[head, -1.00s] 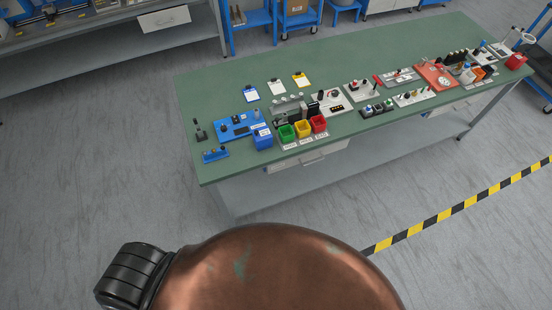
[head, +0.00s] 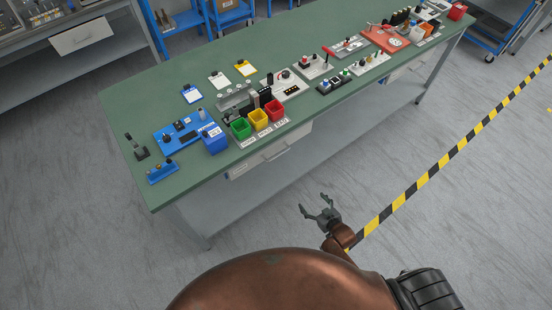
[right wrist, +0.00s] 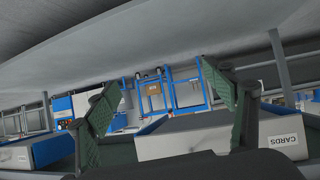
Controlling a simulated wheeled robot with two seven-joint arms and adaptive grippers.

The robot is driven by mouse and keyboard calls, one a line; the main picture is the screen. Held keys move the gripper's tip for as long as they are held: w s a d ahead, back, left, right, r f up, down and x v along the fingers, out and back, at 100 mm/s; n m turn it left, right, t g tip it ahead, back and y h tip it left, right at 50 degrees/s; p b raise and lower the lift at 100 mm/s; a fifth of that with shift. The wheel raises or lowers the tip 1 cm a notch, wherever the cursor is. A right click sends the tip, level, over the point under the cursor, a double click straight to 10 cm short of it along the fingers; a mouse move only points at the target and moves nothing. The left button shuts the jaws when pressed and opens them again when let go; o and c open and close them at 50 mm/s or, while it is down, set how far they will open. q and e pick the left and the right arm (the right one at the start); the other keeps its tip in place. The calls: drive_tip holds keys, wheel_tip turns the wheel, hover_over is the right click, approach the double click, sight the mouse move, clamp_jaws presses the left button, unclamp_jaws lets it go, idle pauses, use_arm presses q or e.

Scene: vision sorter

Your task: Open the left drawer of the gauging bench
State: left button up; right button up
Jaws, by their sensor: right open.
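The gauging bench (head: 150,100) has a green top and runs from lower left to upper right in the head view. Its left drawer (head: 268,153), pale grey with a bar handle, sits under the front edge below the coloured bins and looks shut. My right gripper (head: 314,204) is open and empty, in front of the bench, lower than the drawer and apart from it. In the right wrist view the open fingers (right wrist: 167,90) frame empty space. A pale front (right wrist: 225,138) with a label reading CARDS shows beyond them. My left gripper is not in view.
Green, yellow and red bins (head: 258,119) stand near the bench's front edge above the drawer. A grey lower shelf (head: 235,205) runs beneath. A yellow-black floor stripe (head: 430,178) lies to the right. The floor before the bench is open.

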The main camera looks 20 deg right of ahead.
sight(279, 155)
drive_tip(key=o, duration=0.3)
drive_tip(key=w+a+r+t+y+b, duration=0.2)
drive_tip(key=w+a+r+b, duration=0.2)
drive_tip(key=w+r, duration=0.3)
drive_tip(key=shift+w+n+t, duration=0.4)
drive_tip(key=shift+w, duration=0.1)
use_arm(q)
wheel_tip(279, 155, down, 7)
drive_tip(key=b, duration=0.4)
use_arm(e)
drive_tip(key=shift+o, duration=1.4)
drive_tip(key=w+a+r+t+y, duration=0.2)
drive_tip(key=w+a+r, duration=0.1)
drive_tip(key=r, duration=0.7)
drive_tip(key=shift+w+a+n+t, duration=0.3)
drive_tip(key=shift+w+a+n, duration=0.1)
drive_tip(key=shift+a, duration=0.2)
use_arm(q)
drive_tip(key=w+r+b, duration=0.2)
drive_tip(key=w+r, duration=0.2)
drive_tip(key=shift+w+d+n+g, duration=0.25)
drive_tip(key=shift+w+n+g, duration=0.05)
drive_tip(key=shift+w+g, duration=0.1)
use_arm(e)
drive_tip(key=shift+r+x, duration=0.15)
drive_tip(key=shift+x, duration=1.8)
drive_tip(key=shift+r+x, duration=0.15)
drive_tip(key=shift+x, duration=1.75)
drive_tip(key=shift+s+a, duration=0.1)
drive_tip(key=shift+c, duration=0.4)
